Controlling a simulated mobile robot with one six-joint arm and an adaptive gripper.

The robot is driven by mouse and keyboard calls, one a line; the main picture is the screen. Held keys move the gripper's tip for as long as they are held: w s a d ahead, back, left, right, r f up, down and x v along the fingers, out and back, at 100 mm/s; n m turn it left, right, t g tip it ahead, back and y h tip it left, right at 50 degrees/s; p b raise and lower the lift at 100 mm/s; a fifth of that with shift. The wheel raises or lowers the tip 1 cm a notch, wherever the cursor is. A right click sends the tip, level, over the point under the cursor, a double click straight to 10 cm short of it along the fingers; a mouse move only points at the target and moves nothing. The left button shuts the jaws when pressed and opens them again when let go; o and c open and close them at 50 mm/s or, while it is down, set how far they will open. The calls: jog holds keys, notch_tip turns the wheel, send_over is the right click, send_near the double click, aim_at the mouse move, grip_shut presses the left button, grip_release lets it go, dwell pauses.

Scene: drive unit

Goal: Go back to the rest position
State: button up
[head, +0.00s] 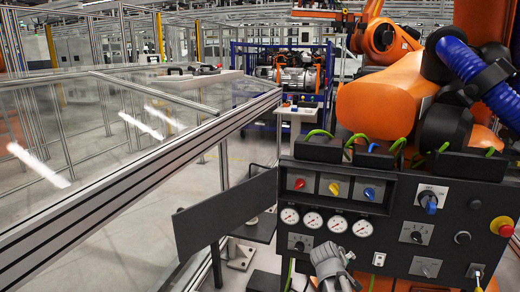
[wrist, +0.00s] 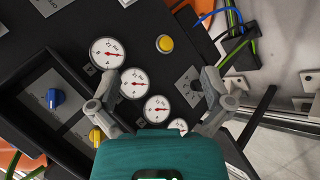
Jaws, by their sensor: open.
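My gripper (head: 333,260) shows low in the head view, just below the row of gauges on the black control panel (head: 385,245). In the wrist view my gripper (wrist: 158,82) is open, its two grey fingers spread apart with nothing between them. Several round white gauges (wrist: 134,83) lie behind and between the fingers. I cannot tell the exact gap to the panel, and my arm behind the gripper is mostly out of the head view.
The panel carries a blue knob (head: 369,193), a yellow knob (head: 334,188) and a red emergency button (head: 502,227). Cables (wrist: 232,25) run beside it. A large orange robot (head: 385,100) stands behind. A glass-topped railing (head: 130,175) fills the left.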

jog(key=s+a+f+m+g+y, duration=0.3)
jog(key=s+a, duration=0.2)
jog(key=s, duration=0.2)
jog(key=s+a+f+m+g+y, duration=0.2)
jog(key=s+a+f+g+y, duration=0.15)
jog(key=s+a, duration=0.3)
notch_tip(320, 180, up, 24)
jog(key=p, duration=2.2)
jog(key=shift+s+d+f+p, duration=0.15)
jog(key=shift+d+p, duration=0.2)
